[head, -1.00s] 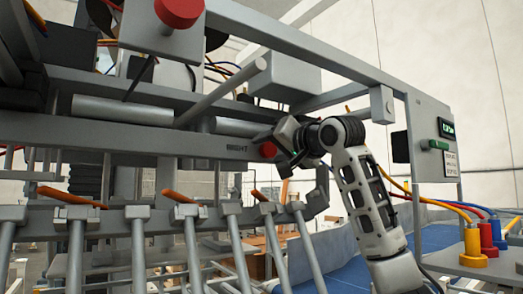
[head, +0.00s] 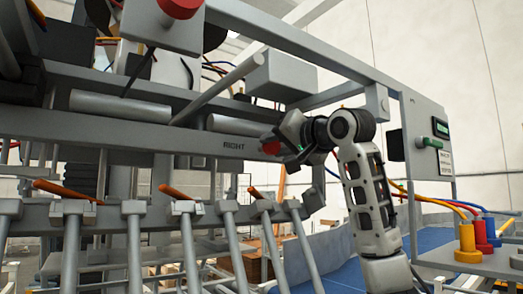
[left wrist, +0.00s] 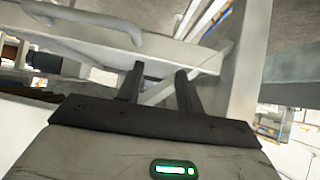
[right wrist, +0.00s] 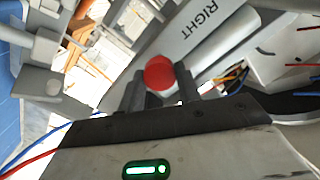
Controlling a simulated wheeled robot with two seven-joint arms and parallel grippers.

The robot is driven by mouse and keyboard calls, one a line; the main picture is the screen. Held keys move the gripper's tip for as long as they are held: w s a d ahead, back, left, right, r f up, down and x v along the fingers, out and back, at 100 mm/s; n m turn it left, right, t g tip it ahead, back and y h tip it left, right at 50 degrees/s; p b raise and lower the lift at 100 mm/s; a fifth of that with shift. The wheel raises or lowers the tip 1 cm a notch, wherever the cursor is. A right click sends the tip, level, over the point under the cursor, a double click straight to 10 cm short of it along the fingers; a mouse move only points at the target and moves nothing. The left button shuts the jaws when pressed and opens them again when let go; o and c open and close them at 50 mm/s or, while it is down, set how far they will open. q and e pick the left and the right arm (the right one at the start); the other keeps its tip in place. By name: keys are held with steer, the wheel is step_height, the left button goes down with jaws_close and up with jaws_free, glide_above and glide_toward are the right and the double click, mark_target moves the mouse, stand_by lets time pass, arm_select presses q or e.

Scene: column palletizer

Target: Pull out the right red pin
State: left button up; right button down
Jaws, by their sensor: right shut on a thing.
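The right red pin has a round red head (head: 271,146) beside the RIGHT label on the grey crossbeam. My right gripper (head: 284,144) has come to it from the right side. In the right wrist view the red pin head (right wrist: 159,73) sits between the two fingertips of my right gripper (right wrist: 160,88), which is shut on it. How far the pin's shaft is in the beam is hidden. My left gripper (left wrist: 159,80) shows only in the left wrist view. Its fingers are apart with nothing between them.
The crossbeam (head: 150,135) runs across the frame. Below it is a rail with several orange-handled levers (head: 177,192) and slanted grey rods. A control box (head: 430,140) stands at the right. Yellow, red and blue hose fittings (head: 468,245) are at lower right.

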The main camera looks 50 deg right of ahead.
steer(key=shift+f, duration=0.1)
steer(key=c, duration=1.2)
jaws_free()
steer(key=shift+o, duration=1.2)
steer(key=shift+s, duration=0.2)
arm_select(q)
steer(key=shift+d+r, duration=0.1)
arm_select(e)
steer(key=shift+s+a, duration=0.1)
steer(key=shift+s, duration=0.1)
arm_select(q)
steer(key=b, duration=0.1)
steer(key=f+b, duration=0.1)
steer(key=b, duration=0.1)
steer(key=shift+d+f, duration=0.2)
steer(key=shift+f, duration=0.05)
arm_select(e)
steer(key=s+a, duration=0.3)
steer(key=s, duration=1.2)
steer(key=shift+s, duration=0.15)
